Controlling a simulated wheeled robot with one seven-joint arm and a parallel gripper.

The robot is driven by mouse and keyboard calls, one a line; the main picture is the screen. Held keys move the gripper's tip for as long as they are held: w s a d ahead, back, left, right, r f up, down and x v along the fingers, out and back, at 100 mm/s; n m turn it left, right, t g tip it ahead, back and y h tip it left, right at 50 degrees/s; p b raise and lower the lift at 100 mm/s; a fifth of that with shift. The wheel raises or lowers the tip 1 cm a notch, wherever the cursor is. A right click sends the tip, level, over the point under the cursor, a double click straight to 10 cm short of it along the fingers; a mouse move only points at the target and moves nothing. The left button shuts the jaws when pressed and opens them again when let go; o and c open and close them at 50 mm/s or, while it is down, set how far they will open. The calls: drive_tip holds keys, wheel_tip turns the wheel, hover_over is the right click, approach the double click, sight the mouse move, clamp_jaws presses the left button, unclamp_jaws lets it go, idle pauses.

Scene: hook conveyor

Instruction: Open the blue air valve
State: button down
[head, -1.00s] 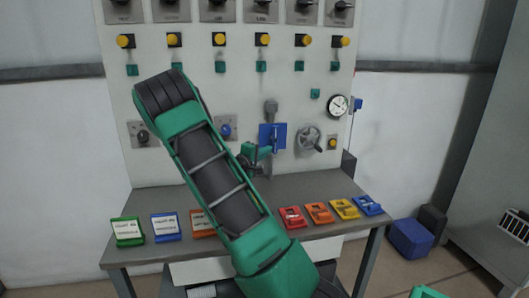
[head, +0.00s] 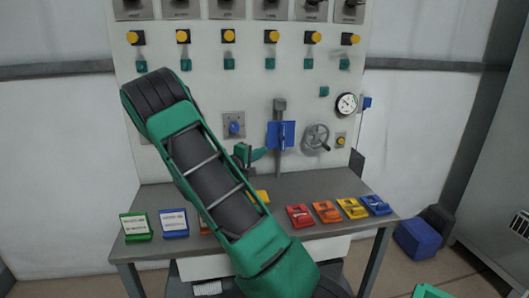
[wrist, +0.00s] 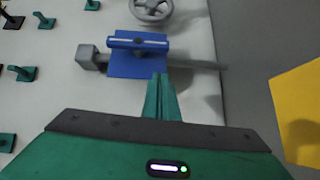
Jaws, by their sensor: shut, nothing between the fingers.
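The blue air valve (head: 288,134) is a blue plate with a blue bar handle, mounted on a grey vertical pipe on the white panel. In the wrist view the valve (wrist: 125,66) shows close up, its handle (wrist: 138,42) lying along the pipe's direction. My gripper (head: 264,153) is just below and left of the valve in the head view. In the wrist view the green fingers (wrist: 160,78) are together, empty, with tips near the lower edge of the blue plate. I cannot tell whether they touch it.
A grey handwheel (head: 316,137) and a gauge (head: 346,104) are right of the valve. A blue knob (head: 234,125) on a grey plate is left of it. The grey bench (head: 330,186) below holds several coloured blocks. Yellow buttons (head: 271,37) line the panel above.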

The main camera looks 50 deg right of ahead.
drive_tip(key=s+a, duration=0.1)
drive_tip(key=a, duration=0.7)
drive_tip(key=shift+r, duration=0.15)
drive_tip(key=shift+s, duration=0.1)
drive_tip(key=s+a+f+m+g+y, duration=0.1)
drive_tip(key=s+f+m+g+y, duration=0.2)
drive_tip(key=s, duration=0.4)
drive_tip(key=s+f+m+g+y, duration=0.1)
drive_tip(key=s+m+y, duration=0.2)
drive_tip(key=s+y, duration=0.35)
drive_tip(key=s+a+r+m+t+y, duration=0.1)
drive_tip(key=s+a+r+y, duration=0.2)
drive_tip(key=s+a, duration=1.5)
drive_tip(key=a+y, duration=0.3)
drive_tip(key=y, duration=0.1)
drive_tip(key=shift+t+y, duration=0.3)
drive_tip(key=shift+y, duration=0.05)
